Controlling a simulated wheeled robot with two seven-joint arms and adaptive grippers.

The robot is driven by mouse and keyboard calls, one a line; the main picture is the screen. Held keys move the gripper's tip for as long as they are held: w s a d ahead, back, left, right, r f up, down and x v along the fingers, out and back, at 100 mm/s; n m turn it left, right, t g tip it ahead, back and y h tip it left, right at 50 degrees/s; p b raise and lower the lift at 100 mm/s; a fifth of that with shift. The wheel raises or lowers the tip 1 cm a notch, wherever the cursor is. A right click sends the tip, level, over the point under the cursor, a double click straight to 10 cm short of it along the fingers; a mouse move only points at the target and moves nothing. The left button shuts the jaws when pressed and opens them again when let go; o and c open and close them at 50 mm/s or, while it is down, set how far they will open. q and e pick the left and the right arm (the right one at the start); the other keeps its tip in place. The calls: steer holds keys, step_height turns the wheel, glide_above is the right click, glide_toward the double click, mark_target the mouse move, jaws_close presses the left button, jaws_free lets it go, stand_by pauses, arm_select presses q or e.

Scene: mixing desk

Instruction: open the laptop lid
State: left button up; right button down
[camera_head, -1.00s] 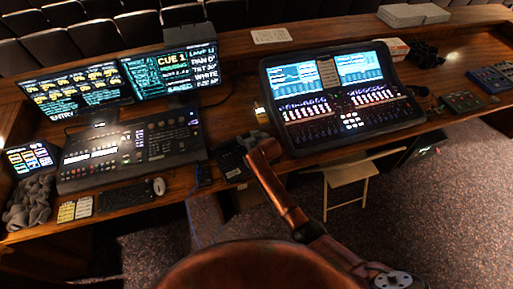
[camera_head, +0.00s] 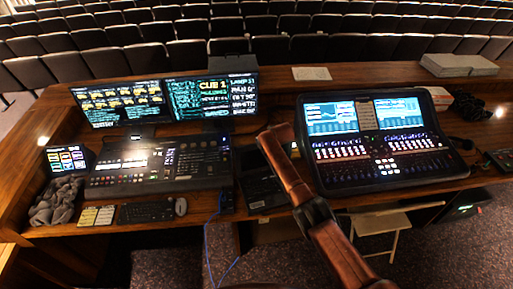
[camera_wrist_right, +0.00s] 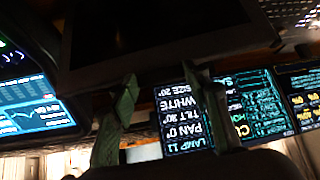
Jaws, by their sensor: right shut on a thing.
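The dark laptop (camera_head: 262,188) lies on the desk between the lighting console and the sound mixer, partly hidden behind my right arm. My right gripper (camera_head: 274,138) is over its far right part; the fingertips are too small to make out in the head view. In the right wrist view, a large dark panel, which looks like the laptop lid (camera_wrist_right: 150,30), fills the top. My right gripper's two green fingers (camera_wrist_right: 165,100) reach its edge, standing apart, and hold it. How far the lid is raised cannot be told. My left gripper is not in view.
The lighting console (camera_head: 160,165) is left of the laptop, with monitors (camera_head: 165,100) behind. The sound mixer (camera_head: 378,142) is close on the right. A blue cable (camera_head: 208,240) hangs at the desk's front edge. A folding chair (camera_head: 382,225) stands below the mixer.

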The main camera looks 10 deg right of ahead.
steer(key=shift+w+a+r, duration=0.15)
steer(key=shift+w+r, duration=0.1)
steer(key=shift+w, duration=0.25)
steer(key=c, duration=1.5)
jaws_free()
steer(key=o, duration=0.4)
steer(key=shift+f, duration=0.1)
